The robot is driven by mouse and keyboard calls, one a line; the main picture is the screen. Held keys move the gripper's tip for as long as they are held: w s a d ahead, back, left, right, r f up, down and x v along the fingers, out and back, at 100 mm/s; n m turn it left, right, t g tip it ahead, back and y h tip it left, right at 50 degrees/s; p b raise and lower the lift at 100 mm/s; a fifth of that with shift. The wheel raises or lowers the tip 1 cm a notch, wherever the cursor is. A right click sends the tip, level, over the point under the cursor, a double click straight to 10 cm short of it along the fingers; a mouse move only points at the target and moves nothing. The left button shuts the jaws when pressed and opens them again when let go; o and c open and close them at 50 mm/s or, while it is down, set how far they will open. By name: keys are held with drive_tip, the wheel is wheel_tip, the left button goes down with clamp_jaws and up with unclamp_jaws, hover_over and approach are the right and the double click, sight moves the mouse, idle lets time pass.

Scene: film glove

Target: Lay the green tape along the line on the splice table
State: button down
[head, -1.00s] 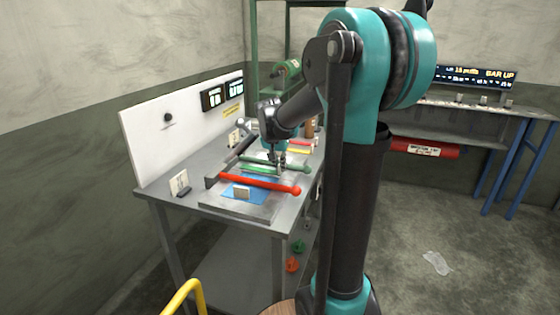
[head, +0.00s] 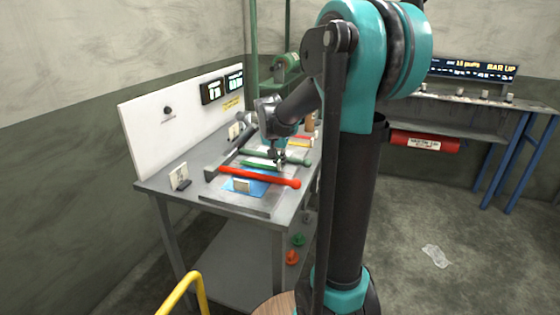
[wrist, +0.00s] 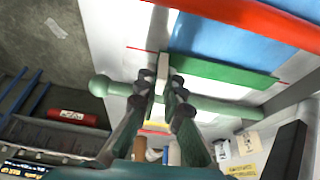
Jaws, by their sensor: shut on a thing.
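My gripper (wrist: 157,92) is shut on a pale tab (wrist: 163,68) at the near end of the green tape (wrist: 222,74). In the head view my gripper (head: 277,157) is over the splice table (head: 203,196). The tape is a flat green strip running right from the tab in the wrist view, beside a blue sheet (wrist: 225,38). A thin red line (wrist: 142,49) shows on the white surface left of the tab, and the tape's edge lies roughly along its direction. I cannot tell whether the tape touches the surface.
A red bar (head: 265,179) with a round end crosses the table's front. A pale green bar (wrist: 200,107) with a knob runs beneath my fingers. A small card stand (head: 180,177) is at the left, and a white panel (head: 150,130) stands behind.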

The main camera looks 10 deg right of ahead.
drive_tip(key=shift+f, duration=0.3)
drive_tip(key=c, duration=1.6)
unclamp_jaws()
drive_tip(key=v, duration=1.2)
drive_tip(key=shift+d, duration=0.1)
